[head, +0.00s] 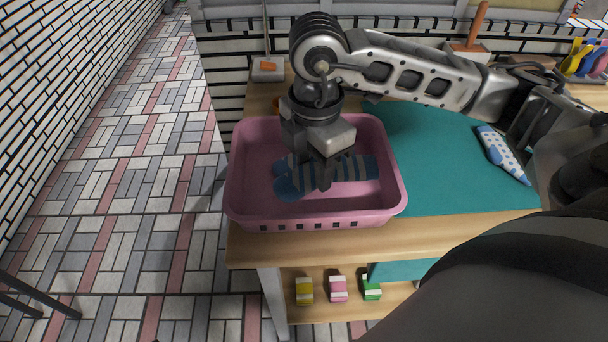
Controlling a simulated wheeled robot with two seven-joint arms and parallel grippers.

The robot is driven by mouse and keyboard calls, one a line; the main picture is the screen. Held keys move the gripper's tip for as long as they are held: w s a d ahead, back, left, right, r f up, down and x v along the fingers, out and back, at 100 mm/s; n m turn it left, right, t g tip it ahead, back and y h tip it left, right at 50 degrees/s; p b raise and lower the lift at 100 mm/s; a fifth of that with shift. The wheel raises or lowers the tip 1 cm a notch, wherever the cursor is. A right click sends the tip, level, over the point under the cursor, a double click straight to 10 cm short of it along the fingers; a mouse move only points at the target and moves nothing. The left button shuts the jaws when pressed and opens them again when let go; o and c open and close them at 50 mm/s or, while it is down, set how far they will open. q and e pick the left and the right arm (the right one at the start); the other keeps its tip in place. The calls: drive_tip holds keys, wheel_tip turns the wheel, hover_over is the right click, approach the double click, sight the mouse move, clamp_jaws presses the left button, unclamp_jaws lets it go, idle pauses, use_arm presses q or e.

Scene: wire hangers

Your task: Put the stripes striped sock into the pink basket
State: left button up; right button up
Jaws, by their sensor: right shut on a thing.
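The pink basket (310,224) stands on the left end of the wooden table. A blue sock with pale stripes (353,169) is inside the basket, low near its floor. My right gripper (312,184) points down into the basket and is shut on the striped sock, with the sock showing on both sides of the fingers. The gripper hides the sock's middle. Whether the sock touches the basket floor is hard to tell. My left gripper is not in view.
A teal mat (440,160) covers the table right of the basket. A white sock with blue dots (502,155) lies at its right. Small coloured bundles (338,289) sit on the lower shelf. A tiled floor (130,200) is open at left.

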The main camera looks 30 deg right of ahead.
sight(305, 162)
drive_tip(key=shift+w+a+f, duration=0.1)
drive_tip(key=shift+w+f, duration=0.95)
drive_tip(key=shift+f, duration=0.15)
wheel_tip(305, 162, down, 3)
drive_tip(key=shift+w+f, duration=0.1)
drive_tip(key=shift+w, duration=0.05)
drive_tip(key=shift+f, duration=0.15)
drive_tip(key=shift+f, duration=0.35)
drive_tip(key=shift+f+b, duration=0.25)
drive_tip(key=shift+b, duration=0.1)
